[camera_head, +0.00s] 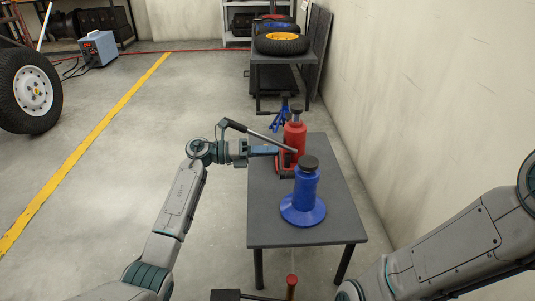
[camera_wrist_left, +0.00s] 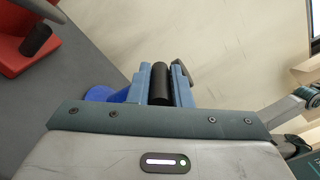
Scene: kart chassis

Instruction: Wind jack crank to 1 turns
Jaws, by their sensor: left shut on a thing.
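A blue jack (camera_head: 305,190) with a wide round base and black cap stands nearer. My left gripper (camera_head: 277,150) reaches in from the left beside the red jack. In the left wrist view, the blue fingers are shut on a black cylindrical grip (camera_wrist_left: 160,84), seemingly the crank's. The blue jack's base (camera_wrist_left: 103,94) is partly hidden behind the gripper. Where the grip joins a jack is hidden.
The grey table (camera_head: 335,215) stands near the right wall. My right arm crosses the lower right. Floor left of the table is clear.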

